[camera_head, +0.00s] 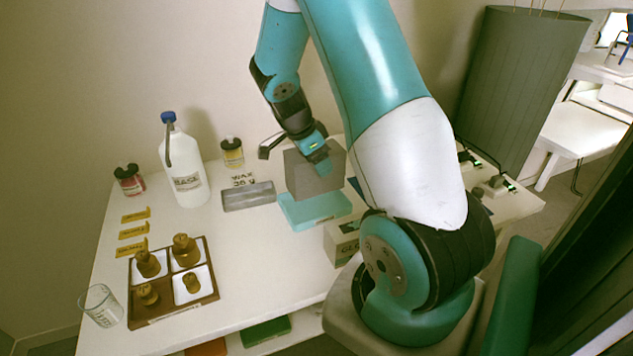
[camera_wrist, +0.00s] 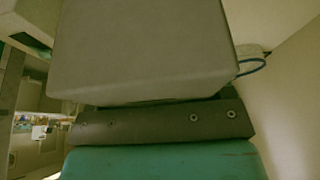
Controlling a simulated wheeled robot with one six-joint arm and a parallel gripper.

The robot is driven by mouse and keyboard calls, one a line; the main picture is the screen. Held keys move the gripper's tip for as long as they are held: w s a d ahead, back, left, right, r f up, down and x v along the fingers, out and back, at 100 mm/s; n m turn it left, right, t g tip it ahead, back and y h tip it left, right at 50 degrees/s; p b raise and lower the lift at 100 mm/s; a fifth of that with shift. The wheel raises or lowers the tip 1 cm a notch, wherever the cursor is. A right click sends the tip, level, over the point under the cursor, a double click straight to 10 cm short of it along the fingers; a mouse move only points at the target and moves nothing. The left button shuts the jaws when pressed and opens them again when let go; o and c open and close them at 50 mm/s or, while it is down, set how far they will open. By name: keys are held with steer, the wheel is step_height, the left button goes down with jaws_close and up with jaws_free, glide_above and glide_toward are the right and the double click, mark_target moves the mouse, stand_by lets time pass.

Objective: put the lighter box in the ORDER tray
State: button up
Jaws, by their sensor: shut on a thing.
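A plain grey box (camera_head: 314,173) is held in my gripper (camera_head: 298,152), which is shut on it. The box hangs over the back part of a flat teal tray (camera_head: 318,211) on the table. Whether the box's underside touches the tray is unclear. No ORDER label is readable on the tray. In the wrist view the grey box (camera_wrist: 145,50) fills the upper middle, close to the camera. A second box (camera_head: 343,242), pale with a green band and partly readable lettering, stands right of and in front of the tray, partly behind my arm.
A grey slab (camera_head: 248,196) lies left of the tray, near a WAX label. A white jug (camera_head: 186,180), a yellow-labelled bottle (camera_head: 232,153) and a red bottle (camera_head: 129,181) stand behind.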

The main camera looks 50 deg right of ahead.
mark_target(316, 181)
step_height(316, 181, down, 7)
steer(key=shift+r, duration=0.15)
stand_by(0.4)
steer(key=o, duration=1.1)
